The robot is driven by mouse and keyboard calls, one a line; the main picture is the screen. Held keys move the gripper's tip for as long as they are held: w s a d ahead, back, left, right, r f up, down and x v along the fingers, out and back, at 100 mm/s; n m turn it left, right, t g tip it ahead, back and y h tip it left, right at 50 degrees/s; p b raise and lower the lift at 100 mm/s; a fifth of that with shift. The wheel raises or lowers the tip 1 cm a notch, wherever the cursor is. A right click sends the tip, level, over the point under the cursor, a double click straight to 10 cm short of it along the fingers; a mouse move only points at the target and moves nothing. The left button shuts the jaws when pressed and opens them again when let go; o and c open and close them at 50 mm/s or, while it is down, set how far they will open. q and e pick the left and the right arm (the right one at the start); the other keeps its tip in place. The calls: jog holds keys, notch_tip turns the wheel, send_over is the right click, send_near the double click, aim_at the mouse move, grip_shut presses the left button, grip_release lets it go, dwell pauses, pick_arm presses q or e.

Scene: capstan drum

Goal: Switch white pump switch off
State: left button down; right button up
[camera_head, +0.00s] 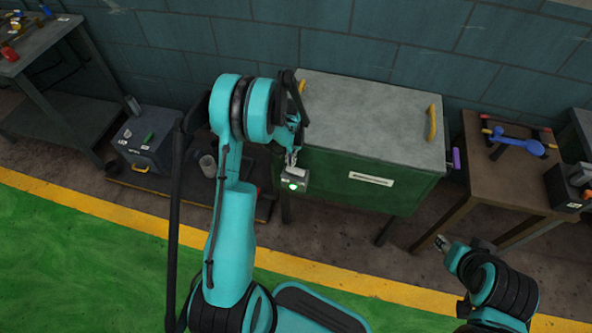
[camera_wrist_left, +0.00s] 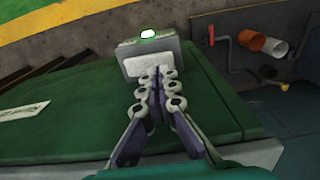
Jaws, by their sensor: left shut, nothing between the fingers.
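A small grey switch box (camera_head: 297,180) is fixed to the front of the green cabinet, near its left end. A lit green lamp (camera_head: 293,186) shows on it. In the left wrist view the box (camera_wrist_left: 172,52) carries the white switch (camera_wrist_left: 146,66), with the lamp (camera_wrist_left: 148,34) glowing beyond it. My left gripper (camera_head: 292,157) is just above the box. In the wrist view its fingers (camera_wrist_left: 158,78) are shut and empty, overlapping the switch's near edge; I cannot tell whether they touch it. My right gripper (camera_head: 441,243) is low at the right, small and partly turned away.
The green cabinet (camera_head: 330,185) has a grey top (camera_head: 370,110) with yellow handles. A brown table (camera_head: 490,185) with a blue tool stands to the right. A dark toolbox (camera_head: 145,150) sits on a low platform at the left. The green floor in front is clear.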

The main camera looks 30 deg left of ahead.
aim_at(291, 169)
pick_arm(q)
jog(key=shift+f+b, duration=1.1)
jog(key=shift+f, duration=0.15)
dwell(0.9)
jog(key=shift+f, duration=0.4)
jog(key=shift+r, duration=0.1)
jog(key=shift+r+p, duration=1.9)
jog(key=shift+r, duration=1.5)
